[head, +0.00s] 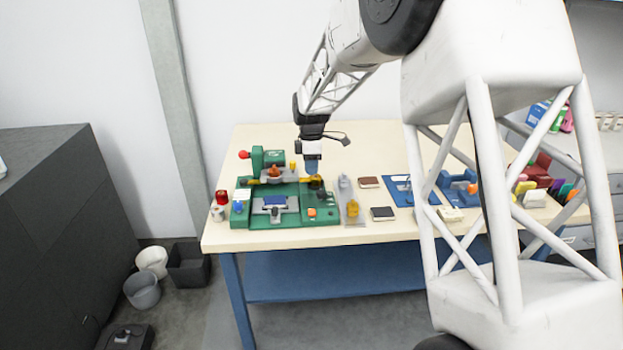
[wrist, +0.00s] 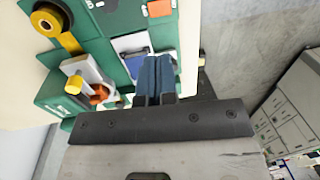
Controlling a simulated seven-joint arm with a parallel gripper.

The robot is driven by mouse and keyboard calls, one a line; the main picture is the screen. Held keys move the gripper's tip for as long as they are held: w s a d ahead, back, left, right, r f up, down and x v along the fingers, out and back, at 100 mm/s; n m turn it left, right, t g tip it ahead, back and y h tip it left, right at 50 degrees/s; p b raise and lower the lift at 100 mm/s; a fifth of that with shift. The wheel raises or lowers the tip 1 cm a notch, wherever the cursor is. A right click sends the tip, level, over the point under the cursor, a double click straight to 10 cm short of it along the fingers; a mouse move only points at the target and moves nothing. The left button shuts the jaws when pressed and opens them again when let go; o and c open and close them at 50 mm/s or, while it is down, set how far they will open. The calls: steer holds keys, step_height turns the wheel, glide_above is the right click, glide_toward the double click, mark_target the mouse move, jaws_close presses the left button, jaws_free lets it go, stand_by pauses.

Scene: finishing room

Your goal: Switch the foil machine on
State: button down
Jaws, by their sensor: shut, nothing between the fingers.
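The foil machine (head: 325,215) is a green press on the left part of the table. It has a red ball knob (head: 244,155), a blue piece (head: 275,200) on its grey bed and an orange square button (head: 312,212) at its front right. In the wrist view, the green body (wrist: 118,18), a yellow roll (wrist: 46,20) and the orange button (wrist: 160,8) show. I cannot tell for sure which part is the power switch. My gripper (head: 313,172) is shut and empty, over the machine's right part. Its blue-grey fingers (wrist: 157,62) lie together and partly hide the machine behind them.
A grey tray (head: 352,217) with a yellow piece stands right of the machine. Brown (head: 368,182) and black (head: 382,213) booklets and a blue mat (head: 402,188) lie further right. A red-topped jar (head: 221,197) stands at the left.

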mark_target(313, 214)
steer(key=shift+r, duration=0.4)
steer(key=shift+s, duration=0.6)
steer(key=shift+f, duration=0.1)
stand_by(0.4)
steer(key=f, duration=0.4)
steer(key=s+f, duration=0.1)
steer(key=f, duration=0.8)
steer(key=shift+s+f, duration=0.35)
steer(key=shift+f, duration=0.05)
